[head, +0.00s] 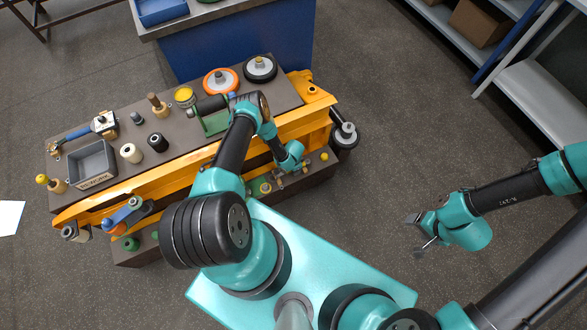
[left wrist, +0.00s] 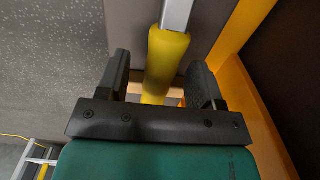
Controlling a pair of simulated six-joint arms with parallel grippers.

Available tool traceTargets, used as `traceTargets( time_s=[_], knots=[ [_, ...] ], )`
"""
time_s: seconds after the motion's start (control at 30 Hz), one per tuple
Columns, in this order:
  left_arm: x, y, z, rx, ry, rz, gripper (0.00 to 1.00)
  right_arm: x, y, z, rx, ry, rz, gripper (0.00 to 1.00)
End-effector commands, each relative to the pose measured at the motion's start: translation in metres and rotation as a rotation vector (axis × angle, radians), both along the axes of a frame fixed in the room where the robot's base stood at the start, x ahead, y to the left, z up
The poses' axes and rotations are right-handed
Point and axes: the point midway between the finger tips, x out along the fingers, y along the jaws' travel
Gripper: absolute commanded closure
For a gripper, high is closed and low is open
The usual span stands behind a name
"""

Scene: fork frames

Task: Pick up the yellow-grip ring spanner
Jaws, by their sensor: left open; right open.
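The yellow-grip ring spanner shows in the left wrist view as a yellow handle (left wrist: 165,60) with a flat grey shank above it. Its ring end is out of that view. My left gripper (left wrist: 159,64) is open, with one finger on each side of the yellow grip. Gaps show between the grip and the fingers. In the head view my left gripper (head: 281,178) is at the near side of the orange-framed bench, and I cannot clearly make out the spanner there. My right gripper (head: 425,232) is open and empty above the floor at the right.
The bench top (head: 188,138) holds a grey rework bin (head: 88,165), an orange-rimmed wheel (head: 221,81), a black wheel (head: 260,68), a yellow tin (head: 185,96) and several small parts. An orange rail (head: 205,156) runs along its near side. The floor at the right is clear.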

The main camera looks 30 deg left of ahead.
Motion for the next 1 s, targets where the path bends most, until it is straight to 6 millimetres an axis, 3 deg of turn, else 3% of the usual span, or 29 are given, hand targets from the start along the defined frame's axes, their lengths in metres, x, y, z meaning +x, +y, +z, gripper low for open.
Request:
traceTargets(
  time_s=[0.17, 0.8, 1.0],
  knots=[
    [0.0001, 0.0001, 0.0001, 0.000, 0.000, 0.000, 0.39, 0.0000, 0.0000, 0.0000, 0.000, 0.000, 0.000, 0.32],
    [0.0000, 0.0000, 0.0001, 0.000, 0.000, 0.000, 1.00, 0.0000, 0.0000, 0.0000, 0.000, 0.000, 0.000, 0.32],
    [0.0001, 0.0000, 0.0003, 0.000, 0.000, 0.000, 1.00, 0.0000, 0.0000, 0.0000, 0.000, 0.000, 0.000, 0.32]
  ],
)
